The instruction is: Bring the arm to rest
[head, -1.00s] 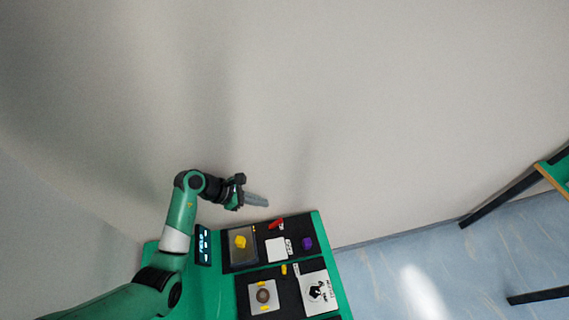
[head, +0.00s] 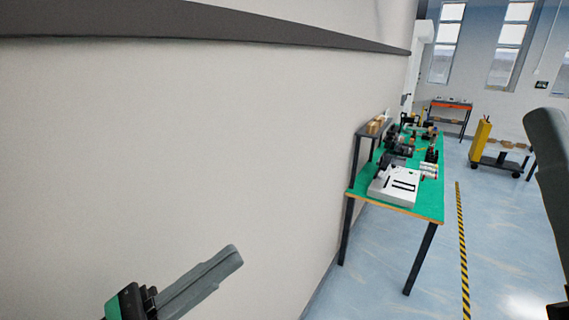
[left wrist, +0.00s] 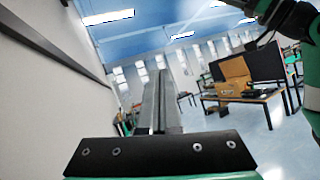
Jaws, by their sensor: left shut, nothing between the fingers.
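My left gripper (head: 232,256) is at the bottom left of the head view, raised in front of the pale wall. Its long grey fingers lie together and hold nothing. It points up and to the right in the picture. In the left wrist view the same fingers (left wrist: 160,82) are closed against each other, with the room behind them. The rest of the left arm is outside the head view. My right gripper does not show. A dark rounded shape is cut off at the right edge of the head view; I cannot tell what it is.
The pale wall (head: 160,150) fills the left, with a dark rail (head: 200,24) along its top. A green-topped workbench (head: 425,206) with equipment stands to the right. A yellow cart (head: 481,140) is farther back. Open floor (head: 400,300) carries a yellow-black stripe.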

